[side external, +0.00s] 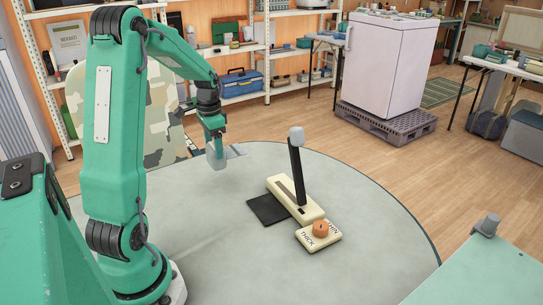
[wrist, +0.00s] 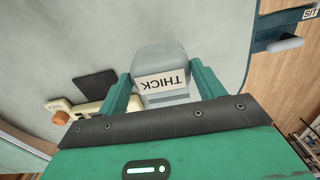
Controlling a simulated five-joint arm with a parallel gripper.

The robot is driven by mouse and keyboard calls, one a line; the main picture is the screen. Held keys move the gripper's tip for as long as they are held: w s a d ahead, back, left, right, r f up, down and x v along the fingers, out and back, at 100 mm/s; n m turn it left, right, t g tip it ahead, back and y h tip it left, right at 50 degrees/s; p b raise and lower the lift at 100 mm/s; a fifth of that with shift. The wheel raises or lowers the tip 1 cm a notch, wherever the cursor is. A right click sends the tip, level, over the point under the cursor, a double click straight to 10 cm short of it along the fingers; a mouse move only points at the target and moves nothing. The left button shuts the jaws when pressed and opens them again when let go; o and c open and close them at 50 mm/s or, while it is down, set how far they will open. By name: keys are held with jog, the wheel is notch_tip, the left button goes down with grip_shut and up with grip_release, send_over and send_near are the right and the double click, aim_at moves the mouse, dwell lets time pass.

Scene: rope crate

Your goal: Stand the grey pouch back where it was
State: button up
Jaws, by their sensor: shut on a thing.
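The grey pouch (wrist: 165,60) is between the two fingers of my gripper (wrist: 163,84) in the wrist view. A white label on it reads THICK, upside down in that view. In the side view my gripper (side external: 214,138) points down and holds the pouch (side external: 217,158) by its upper part, seemingly above the round table; the exact gap cannot be told. A dark square patch (side external: 267,209) lies bare on the table to the right of the pouch; it also shows in the wrist view (wrist: 96,84).
A cream lever box (side external: 283,192) with a tall black lever (side external: 297,170) stands beside the dark patch. A cream THICK/THIN plate (side external: 319,239) with an orange knob (side external: 320,227) is in front. A flat grey piece (side external: 237,151) sits at the table's far edge. The table's front is clear.

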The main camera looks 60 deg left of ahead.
aim_at(216, 162)
jog(key=shift+f, duration=0.2)
jog(key=shift+f, duration=2.8)
jog(key=shift+f, duration=0.45)
jog(key=o, duration=1.4)
jog(key=shift+c, duration=0.2)
jog(key=shift+r, duration=3.85)
